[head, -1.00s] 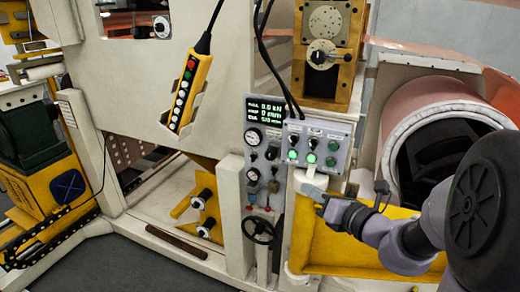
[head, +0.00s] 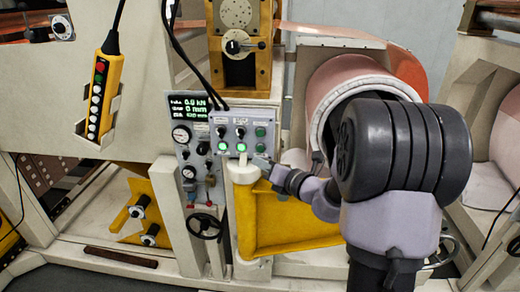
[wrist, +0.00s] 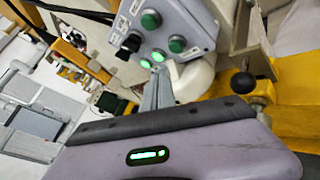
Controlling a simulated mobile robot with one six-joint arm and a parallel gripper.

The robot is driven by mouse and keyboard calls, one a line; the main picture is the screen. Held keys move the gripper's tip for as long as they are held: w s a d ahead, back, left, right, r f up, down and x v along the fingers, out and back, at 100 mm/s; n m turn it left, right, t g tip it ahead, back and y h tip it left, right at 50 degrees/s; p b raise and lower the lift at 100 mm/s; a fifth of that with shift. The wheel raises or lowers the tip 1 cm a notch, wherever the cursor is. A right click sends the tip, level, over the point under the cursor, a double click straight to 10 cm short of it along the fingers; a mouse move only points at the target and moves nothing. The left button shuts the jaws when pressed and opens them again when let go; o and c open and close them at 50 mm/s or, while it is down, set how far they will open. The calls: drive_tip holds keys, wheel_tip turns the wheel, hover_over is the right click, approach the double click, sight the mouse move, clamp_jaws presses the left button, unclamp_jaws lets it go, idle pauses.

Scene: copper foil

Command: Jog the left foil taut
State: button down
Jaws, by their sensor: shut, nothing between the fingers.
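The grey control panel (head: 255,118) stands at the middle of the head view, with two lit green buttons (head: 241,148), unlit green buttons and black knobs. It also shows at the top of the wrist view (wrist: 198,22). My gripper (head: 260,163) is shut and empty, just below and right of the lit buttons. In the wrist view my fingers (wrist: 158,88) point up at the lit buttons; contact cannot be told. A copper foil roll (head: 340,82) is behind my arm, partly hidden. Another copper roll (head: 508,135) is cut by the right edge.
A gauge panel with a green-lit display (head: 188,107) adjoins the control panel. A yellow pendant (head: 103,88) hangs at the left. A black handwheel (head: 204,226) is low, and a yellow frame (head: 285,225) lies below my gripper. In the wrist view a black ball knob (wrist: 243,83) is close on the right.

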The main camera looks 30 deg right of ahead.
drive_tip(key=shift+w+d+p, duration=0.25)
drive_tip(key=shift+w+d, duration=0.2)
drive_tip(key=shift+w, duration=0.2)
drive_tip(key=shift+w+d+p, duration=0.2)
drive_tip(key=shift+w+d, duration=0.2)
drive_tip(key=shift+w, duration=0.2)
drive_tip(key=shift+w, duration=0.1)
idle(1.1)
drive_tip(key=shift+w+d, duration=0.25)
drive_tip(key=shift+w, duration=0.05)
drive_tip(key=shift+w+d+p, duration=0.2)
drive_tip(key=shift+w+p, duration=0.1)
drive_tip(key=shift+p, duration=0.15)
idle(0.5)
idle(1.5)
drive_tip(key=shift+s+a, duration=0.45)
drive_tip(key=shift+s, duration=0.25)
drive_tip(key=shift+s+a+b, duration=0.3)
drive_tip(key=shift+s+a, duration=0.45)
drive_tip(key=shift+s, duration=0.3)
drive_tip(key=shift+s+a+b, duration=0.25)
drive_tip(key=shift+s+a, duration=0.45)
drive_tip(key=shift+s, duration=0.3)
